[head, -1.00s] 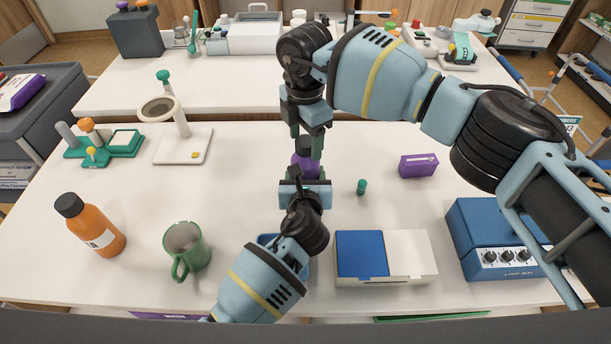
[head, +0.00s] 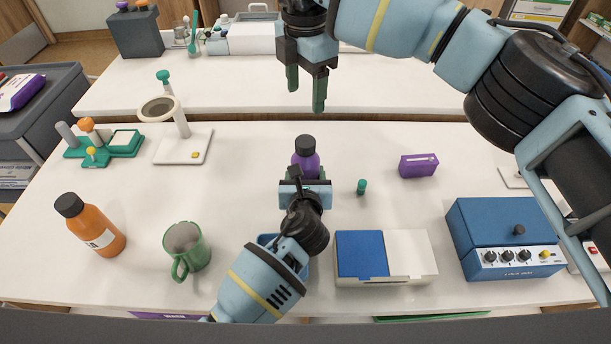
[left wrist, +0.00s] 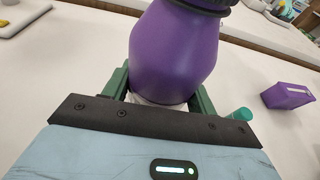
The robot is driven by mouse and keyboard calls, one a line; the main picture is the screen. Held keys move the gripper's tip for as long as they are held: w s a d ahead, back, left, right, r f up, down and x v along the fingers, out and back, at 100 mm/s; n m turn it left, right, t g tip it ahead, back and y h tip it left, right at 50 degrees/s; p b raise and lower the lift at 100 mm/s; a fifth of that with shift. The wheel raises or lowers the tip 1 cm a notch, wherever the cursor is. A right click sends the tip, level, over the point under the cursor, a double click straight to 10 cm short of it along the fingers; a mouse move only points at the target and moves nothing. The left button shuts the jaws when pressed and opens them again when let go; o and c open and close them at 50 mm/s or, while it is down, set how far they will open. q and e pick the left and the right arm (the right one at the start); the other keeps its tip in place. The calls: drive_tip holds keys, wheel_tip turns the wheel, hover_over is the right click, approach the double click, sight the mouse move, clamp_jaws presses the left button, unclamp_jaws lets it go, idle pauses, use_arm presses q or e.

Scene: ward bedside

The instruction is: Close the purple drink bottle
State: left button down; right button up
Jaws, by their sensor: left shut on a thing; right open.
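The purple drink bottle (head: 306,162) stands upright on the near table with a black cap (head: 305,143) on its top. My left gripper (head: 305,180) is shut on the bottle's lower body. In the left wrist view, the purple bottle (left wrist: 175,50) sits between the green fingers, and only the lower part of its cap shows at the top edge. My right gripper (head: 305,92) is open and empty, raised above and behind the bottle, clear of the cap. How tightly the cap sits cannot be told.
A small green cylinder (head: 361,186) and a purple box (head: 418,166) lie right of the bottle. A blue-and-white box (head: 408,256) and blue device (head: 500,240) are at the front right.

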use_arm(q)
drive_tip(key=shift+c, duration=1.9)
unclamp_jaws()
drive_tip(key=shift+s, duration=0.1)
drive_tip(key=shift+s+r, duration=0.15)
drive_tip(key=shift+s, duration=0.2)
drive_tip(key=p+v, duration=0.1)
drive_tip(key=v, duration=0.5)
drive_tip(key=shift+s+r, duration=0.1)
drive_tip(key=shift+s, duration=0.3)
use_arm(e)
drive_tip(key=shift+t, duration=0.3)
drive_tip(key=r, duration=0.4)
drive_tip(key=shift+s, duration=0.25)
